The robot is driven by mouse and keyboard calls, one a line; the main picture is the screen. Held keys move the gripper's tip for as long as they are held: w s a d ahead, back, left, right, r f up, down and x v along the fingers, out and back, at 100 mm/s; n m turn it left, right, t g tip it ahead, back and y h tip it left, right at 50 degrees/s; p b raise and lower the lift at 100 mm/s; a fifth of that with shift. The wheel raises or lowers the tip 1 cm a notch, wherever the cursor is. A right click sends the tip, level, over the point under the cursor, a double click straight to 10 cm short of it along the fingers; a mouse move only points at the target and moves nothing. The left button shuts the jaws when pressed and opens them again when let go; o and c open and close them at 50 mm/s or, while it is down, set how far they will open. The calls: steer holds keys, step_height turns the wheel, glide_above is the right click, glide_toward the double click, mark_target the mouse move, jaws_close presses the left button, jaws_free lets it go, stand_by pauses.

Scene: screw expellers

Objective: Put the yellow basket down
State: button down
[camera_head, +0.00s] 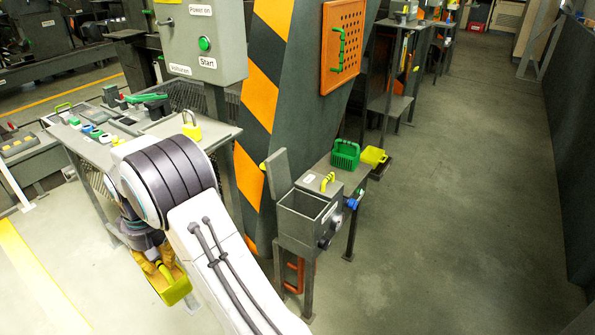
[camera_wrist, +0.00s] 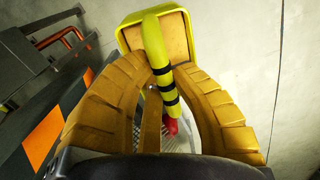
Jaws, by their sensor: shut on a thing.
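A yellow basket (camera_head: 177,290) hangs from my gripper (camera_head: 157,262) at the lower left of the head view, above the pale floor. In the wrist view, the basket's yellow rim (camera_wrist: 129,30) surrounds an orange-brown inside. Its yellow handle with black bands (camera_wrist: 154,50) runs between the brown fingers of my gripper (camera_wrist: 162,68), which are shut on it. The basket's underside is hidden. A second yellow basket (camera_head: 373,157) stands beside a green basket (camera_head: 345,154) near the middle of the head view.
A workbench (camera_head: 222,134) with tools and a yellow padlock-like thing (camera_head: 191,127) lies behind my arm. A striped pillar (camera_head: 262,100) and a grey open box (camera_head: 303,212) stand to the right. The aisle floor (camera_head: 465,200) is clear.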

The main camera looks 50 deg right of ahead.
steer(key=s+d+m+p, duration=0.2)
steer(key=s+d+m, duration=0.45)
steer(key=d, duration=0.85)
steer(key=s+d+m+p, duration=0.3)
steer(key=s+d, duration=0.7)
steer(key=d, duration=0.6)
steer(key=s+d+m+p, duration=0.1)
steer(key=s+d+m, duration=0.2)
steer(key=s+d, duration=0.45)
steer(key=s+d+m+p, duration=0.1)
steer(key=s+d+m, duration=0.25)
steer(key=s, duration=0.75)
steer(key=s+d+m+p, duration=0.2)
steer(key=s+d, duration=0.5)
steer(key=s, duration=0.2)
steer(key=s+d+r+m, duration=0.1)
steer(key=d+r+m, duration=0.1)
steer(key=m, duration=0.6)
steer(key=s+d+r+m+h, duration=0.1)
steer(key=s+d+r+m, duration=0.1)
steer(key=m, duration=0.6)
steer(key=shift+d+r, duration=0.45)
steer(key=shift+r, duration=0.35)
